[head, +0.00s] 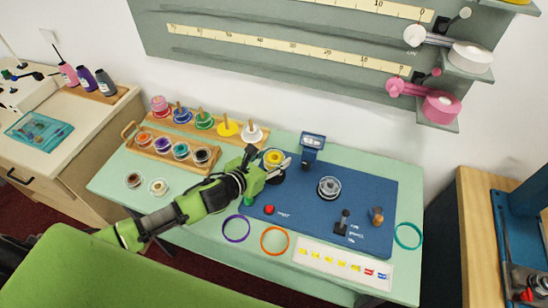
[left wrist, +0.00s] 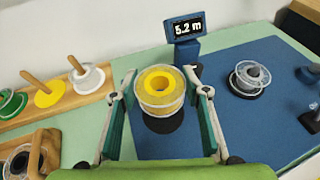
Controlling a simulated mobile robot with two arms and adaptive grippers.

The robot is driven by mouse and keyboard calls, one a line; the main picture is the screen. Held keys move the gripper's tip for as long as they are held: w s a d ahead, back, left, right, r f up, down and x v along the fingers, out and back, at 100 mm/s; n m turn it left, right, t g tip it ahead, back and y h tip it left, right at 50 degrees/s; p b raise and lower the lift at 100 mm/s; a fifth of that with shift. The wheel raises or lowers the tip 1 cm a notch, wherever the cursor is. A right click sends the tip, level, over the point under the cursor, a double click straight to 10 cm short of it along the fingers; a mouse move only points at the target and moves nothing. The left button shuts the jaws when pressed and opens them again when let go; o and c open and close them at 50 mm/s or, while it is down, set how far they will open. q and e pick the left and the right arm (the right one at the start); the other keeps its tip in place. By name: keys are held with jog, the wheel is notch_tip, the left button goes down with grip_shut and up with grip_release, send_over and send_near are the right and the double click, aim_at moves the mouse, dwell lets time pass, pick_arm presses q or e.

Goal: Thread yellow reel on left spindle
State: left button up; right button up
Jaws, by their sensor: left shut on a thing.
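The yellow reel (head: 274,155) is a clear-flanged spool with a yellow winding and an open centre. My left gripper (head: 269,160) is shut on it, at the left end of the blue mat. In the left wrist view the yellow reel (left wrist: 160,92) sits upright between the two fingers of my left gripper (left wrist: 160,77). A dark round patch shows under it; I cannot tell whether it is a spindle base or shadow. The left spindle itself is not visible. A clear, grey-centred reel (head: 329,188) sits farther right on the mat (left wrist: 225,130). My right gripper is not in view.
A display (left wrist: 187,27) reading 5.2 m stands just behind the yellow reel. A wooden peg rack (head: 215,128) and a reel tray (head: 168,150) lie left. Purple (head: 236,229) and orange (head: 275,240) rings lie in front. A black lever (head: 342,222) stands front right on the mat.

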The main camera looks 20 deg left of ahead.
pick_arm(q)
jog(key=shift+f, duration=0.1)
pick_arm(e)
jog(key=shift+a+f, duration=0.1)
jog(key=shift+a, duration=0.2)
pick_arm(q)
jog(key=shift+f+b, duration=0.25)
jog(key=shift+b, duration=0.05)
jog(key=shift+f+b, duration=0.5)
jog(key=shift+f, duration=0.4)
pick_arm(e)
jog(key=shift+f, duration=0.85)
pick_arm(q)
jog(key=shift+f, duration=0.1)
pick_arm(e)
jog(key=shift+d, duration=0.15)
pick_arm(q)
jog(key=o, duration=1.1)
